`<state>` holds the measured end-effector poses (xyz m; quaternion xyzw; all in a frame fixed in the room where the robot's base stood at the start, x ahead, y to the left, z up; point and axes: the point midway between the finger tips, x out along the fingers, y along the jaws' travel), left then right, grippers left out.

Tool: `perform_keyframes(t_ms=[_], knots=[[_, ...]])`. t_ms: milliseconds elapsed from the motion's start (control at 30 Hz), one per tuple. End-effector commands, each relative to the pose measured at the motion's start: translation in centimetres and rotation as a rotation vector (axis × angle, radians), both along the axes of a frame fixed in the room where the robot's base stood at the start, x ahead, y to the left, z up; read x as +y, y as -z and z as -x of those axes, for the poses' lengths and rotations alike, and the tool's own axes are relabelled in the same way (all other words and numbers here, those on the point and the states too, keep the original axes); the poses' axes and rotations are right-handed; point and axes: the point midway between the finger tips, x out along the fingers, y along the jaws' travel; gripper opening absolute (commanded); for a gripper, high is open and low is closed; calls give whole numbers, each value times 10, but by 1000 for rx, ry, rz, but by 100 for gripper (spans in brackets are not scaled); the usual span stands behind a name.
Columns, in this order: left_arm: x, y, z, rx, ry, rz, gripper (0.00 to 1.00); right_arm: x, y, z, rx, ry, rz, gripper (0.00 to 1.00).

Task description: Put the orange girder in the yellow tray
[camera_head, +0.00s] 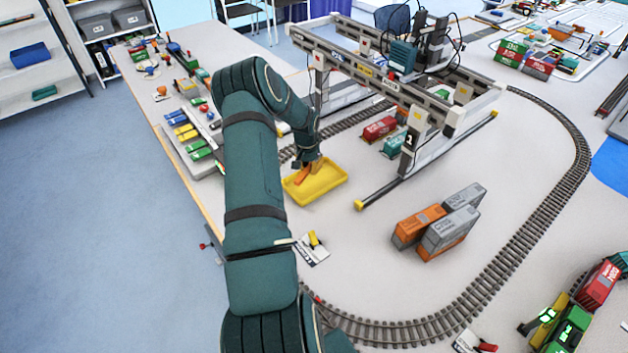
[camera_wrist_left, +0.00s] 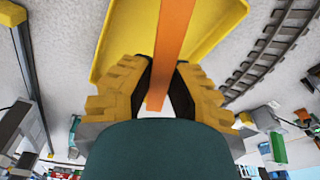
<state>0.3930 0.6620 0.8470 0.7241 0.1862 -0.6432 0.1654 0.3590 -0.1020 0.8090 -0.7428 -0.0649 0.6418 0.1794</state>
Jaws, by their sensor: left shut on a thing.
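The orange girder (camera_wrist_left: 173,45) is a long flat bar between my left gripper's fingers in the left wrist view, and the yellow tray shows behind it. The yellow tray (camera_head: 327,182) lies on the table in the head view, left of the gantry crane. My left gripper (camera_head: 307,169) is over the tray, shut on the girder; its yellow fingers (camera_wrist_left: 160,92) show on both sides of the bar. A part of the girder (camera_head: 302,176) shows over the tray. I cannot tell whether it touches the tray floor. My right gripper is not in view.
A gantry crane (camera_head: 408,92) stands right of the tray, with a low rail (camera_head: 385,190) close by. Stacked grey and orange containers (camera_head: 440,222) stand further right, inside a railway track (camera_head: 480,290). Coloured small parts (camera_head: 190,132) lie left of my arm.

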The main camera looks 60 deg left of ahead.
Motion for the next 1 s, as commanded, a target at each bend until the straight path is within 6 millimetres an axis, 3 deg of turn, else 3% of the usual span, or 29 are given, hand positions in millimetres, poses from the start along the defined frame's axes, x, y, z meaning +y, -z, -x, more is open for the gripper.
perform_keyframes(t_ms=[100,333,533,967,1000], knots=[[0,19,0,-1,-1,1,0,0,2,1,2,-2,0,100],[0,35,0,1,1,0,0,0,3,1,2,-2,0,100],[0,62,0,-1,-1,0,0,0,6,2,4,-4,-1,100],[0,68,-1,0,0,-1,0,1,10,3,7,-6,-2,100],[0,67,-1,0,0,-1,32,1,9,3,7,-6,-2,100]])
